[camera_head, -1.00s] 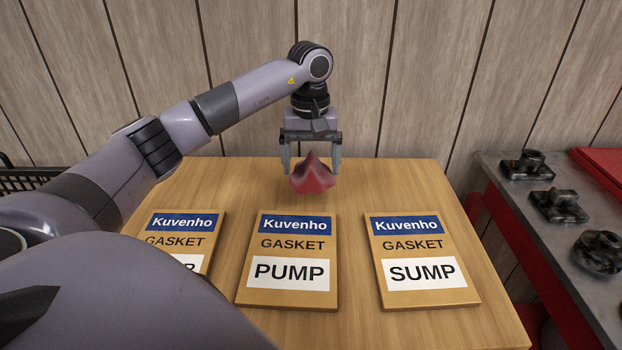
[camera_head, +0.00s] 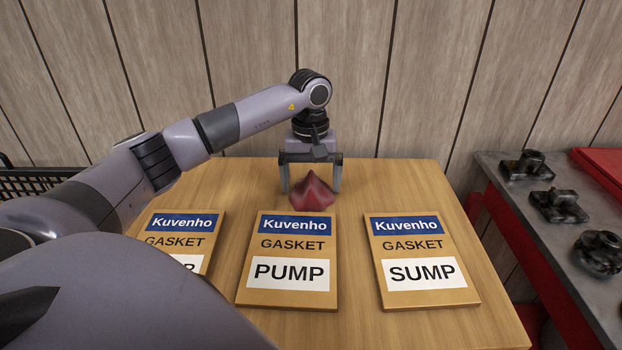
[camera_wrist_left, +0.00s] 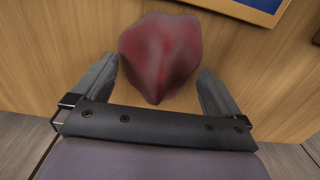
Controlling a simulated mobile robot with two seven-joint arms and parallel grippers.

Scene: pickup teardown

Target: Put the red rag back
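The red rag (camera_head: 312,194) is a crumpled, peaked heap. It appears to rest on the wooden table behind the pump gasket box. My left gripper (camera_head: 312,188) is over it, pointing down, with its fingers spread wide on either side. In the left wrist view the rag (camera_wrist_left: 160,52) fills most of the space between the left gripper's fingers (camera_wrist_left: 158,75), its peak toward the palm. The fingers sit close to its sides; light contact cannot be ruled out. My right gripper is in neither view.
Three gasket boxes lie in front: one partly hidden by my arm (camera_head: 180,228), the pump box (camera_head: 288,300) and the sump box (camera_head: 425,297). A grey-topped bench with dark metal parts (camera_head: 558,205) stands right. A panelled wall rises behind. Bare table (camera_head: 400,185) lies right of the rag.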

